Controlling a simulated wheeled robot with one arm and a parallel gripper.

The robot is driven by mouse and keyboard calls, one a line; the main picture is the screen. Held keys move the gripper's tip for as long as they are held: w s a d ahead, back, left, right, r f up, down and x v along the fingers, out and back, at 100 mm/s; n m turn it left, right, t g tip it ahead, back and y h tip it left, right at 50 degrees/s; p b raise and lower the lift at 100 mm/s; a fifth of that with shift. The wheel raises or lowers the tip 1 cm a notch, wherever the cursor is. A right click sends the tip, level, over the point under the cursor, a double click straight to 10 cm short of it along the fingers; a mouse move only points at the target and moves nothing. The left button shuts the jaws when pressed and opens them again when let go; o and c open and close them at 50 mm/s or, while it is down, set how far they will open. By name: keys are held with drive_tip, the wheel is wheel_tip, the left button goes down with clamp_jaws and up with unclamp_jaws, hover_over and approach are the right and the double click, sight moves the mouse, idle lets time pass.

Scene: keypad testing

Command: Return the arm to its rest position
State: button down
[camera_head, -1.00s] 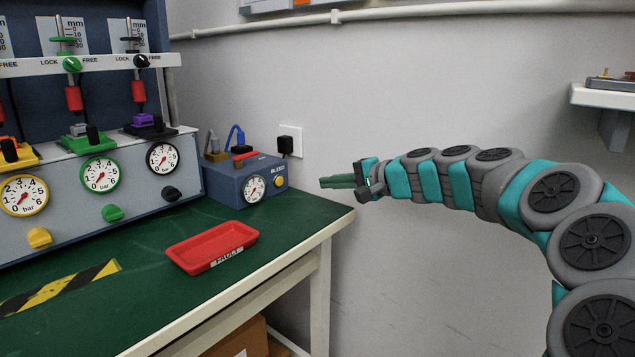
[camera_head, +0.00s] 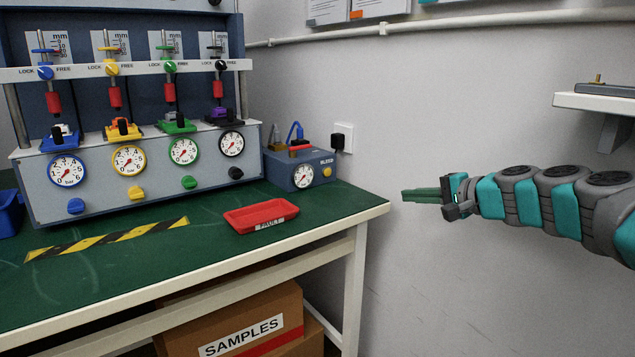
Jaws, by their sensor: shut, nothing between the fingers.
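My gripper (camera_head: 421,196) is at the right of the head view, at the end of my grey and teal arm. Its thin green fingers point left and are closed together with nothing between them. It hangs in the air to the right of the green bench (camera_head: 337,203), apart from the bench corner, in front of the grey wall. The arm runs out of the picture at the right edge.
The bench carries a test rig (camera_head: 104,178) with dials and coloured knobs, a blue-grey bleed box (camera_head: 318,163) and a red tray (camera_head: 262,216) labelled FAULT. A wall shelf (camera_head: 590,103) stands above my arm. A SAMPLES box (camera_head: 262,312) sits under the bench.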

drive_tip(key=s+a+f+n+g, duration=0.4)
drive_tip(key=s+a, duration=0.3)
drive_tip(key=a, duration=0.3)
drive_tip(key=s+a+f+n+g+h, duration=0.1)
drive_tip(key=s+a+f+n+g, duration=0.15)
drive_tip(key=s+f, duration=0.4)
drive_tip(key=s+a+f+n+g+h, duration=0.1)
drive_tip(key=s+a+f+n+g, duration=0.15)
drive_tip(key=s, duration=0.65)
drive_tip(key=s+d+f+g+h, duration=0.2)
drive_tip(key=s+d+f+h, duration=0.1)
drive_tip(key=s, duration=0.8)
drive_tip(key=s+d+f+n+g+h, duration=0.1)
drive_tip(key=s+d+f+g+h, duration=0.1)
drive_tip(key=s+d+f, duration=0.4)
drive_tip(key=s+f+h, duration=0.1)
drive_tip(key=s, duration=0.4)
drive_tip(key=shift+s+d+f+h, duration=0.25)
drive_tip(key=shift+s+h, duration=0.05)
